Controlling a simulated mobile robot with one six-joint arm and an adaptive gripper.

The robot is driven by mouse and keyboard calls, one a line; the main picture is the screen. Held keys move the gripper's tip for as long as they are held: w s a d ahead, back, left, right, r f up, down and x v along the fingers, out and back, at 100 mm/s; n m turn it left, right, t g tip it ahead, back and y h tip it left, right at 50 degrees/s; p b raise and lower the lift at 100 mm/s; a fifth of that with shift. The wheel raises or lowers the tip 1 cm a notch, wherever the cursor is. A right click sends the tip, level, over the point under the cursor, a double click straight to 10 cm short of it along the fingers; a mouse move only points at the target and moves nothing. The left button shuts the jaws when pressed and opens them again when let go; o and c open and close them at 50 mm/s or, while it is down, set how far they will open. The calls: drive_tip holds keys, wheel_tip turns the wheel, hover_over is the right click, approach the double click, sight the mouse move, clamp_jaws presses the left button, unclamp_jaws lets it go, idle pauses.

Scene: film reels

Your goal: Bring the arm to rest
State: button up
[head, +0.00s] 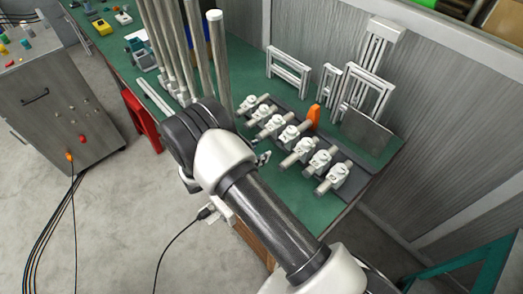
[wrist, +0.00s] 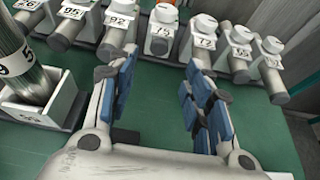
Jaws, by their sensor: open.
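My gripper (wrist: 158,88) is open and empty in the wrist view, its two blue-padded fingers apart over the green bench top. Past the fingertips stands a row of short grey rods in white numbered holders (wrist: 158,38). In the head view my arm reaches over the front edge of the bench, and most of my gripper (head: 262,158) is hidden behind the wrist. The holder row (head: 290,135) lies just right of my gripper in that view.
Tall upright grey rods (head: 217,60) stand close beyond my wrist; one stands in a white numbered block (wrist: 48,105) at left in the wrist view. An orange piece (head: 314,117) and white frames (head: 288,72) stand behind the holders. A grey cabinet (head: 50,100) is at left.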

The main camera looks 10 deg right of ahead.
idle(0.4)
drive_tip(key=s+d+r+m+g+y, duration=0.1)
drive_tip(key=s+d+r+m+g, duration=0.35)
drive_tip(key=r, duration=0.65)
drive_tip(key=s+d+r+m+g+y, duration=0.2)
drive_tip(key=s+d+r+m, duration=0.3)
drive_tip(key=r+m, duration=0.45)
drive_tip(key=s+a+r+m+t+y, duration=0.1)
drive_tip(key=s+r+m+y, duration=0.3)
drive_tip(key=s, duration=0.7)
drive_tip(key=s+a+r+m+t+y, duration=0.1)
drive_tip(key=s+r+m+y, duration=0.3)
drive_tip(key=s, duration=0.7)
wheel_tip(320, 180, up, 4)
drive_tip(key=m+t, duration=0.1)
drive_tip(key=m, duration=0.1)
drive_tip(key=shift+m+t, duration=0.35)
drive_tip(key=shift+m, duration=0.05)
drive_tip(key=shift+o, duration=0.5)
